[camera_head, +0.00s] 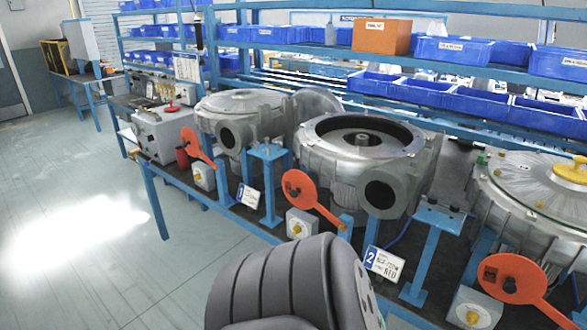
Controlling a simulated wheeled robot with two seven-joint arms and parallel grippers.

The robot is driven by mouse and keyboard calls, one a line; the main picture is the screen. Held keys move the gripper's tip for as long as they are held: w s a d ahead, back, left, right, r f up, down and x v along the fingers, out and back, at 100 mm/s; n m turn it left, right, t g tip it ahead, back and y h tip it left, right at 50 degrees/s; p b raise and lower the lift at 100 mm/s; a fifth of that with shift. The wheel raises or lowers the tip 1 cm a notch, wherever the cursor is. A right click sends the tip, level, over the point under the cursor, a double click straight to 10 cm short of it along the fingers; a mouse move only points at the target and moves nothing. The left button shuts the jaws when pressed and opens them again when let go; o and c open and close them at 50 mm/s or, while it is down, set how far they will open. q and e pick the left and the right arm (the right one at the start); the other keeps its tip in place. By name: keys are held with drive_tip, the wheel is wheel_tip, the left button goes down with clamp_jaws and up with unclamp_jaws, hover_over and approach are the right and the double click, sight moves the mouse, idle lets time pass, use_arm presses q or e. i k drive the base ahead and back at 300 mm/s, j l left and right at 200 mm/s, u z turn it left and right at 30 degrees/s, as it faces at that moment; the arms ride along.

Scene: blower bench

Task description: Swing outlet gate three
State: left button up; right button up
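Three orange paddle-shaped gates stand along the front of the bench, each with a grey box with a yellow knob below it. The rightmost gate (514,278) is by the right blower (530,195), which the frame's right edge cuts off. Its outlet opening is not clearly seen. The middle gate (300,188) is tilted to the left of the middle blower's open round outlet (384,192). The left gate (192,140) is tilted to the left of the left blower's outlet (228,138). Neither of my grippers is in view.
A dark grey ribbed link of mine fills the bottom middle. Plates marked 1 (249,196) and 2 (384,262) stand along the bench edge. Blue posts (431,250) rise between the blowers. Blue bins (452,50) and an orange box (382,36) are behind. The floor at left is clear.

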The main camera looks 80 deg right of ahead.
sight(508, 278)
drive_tip(key=z, duration=4.3)
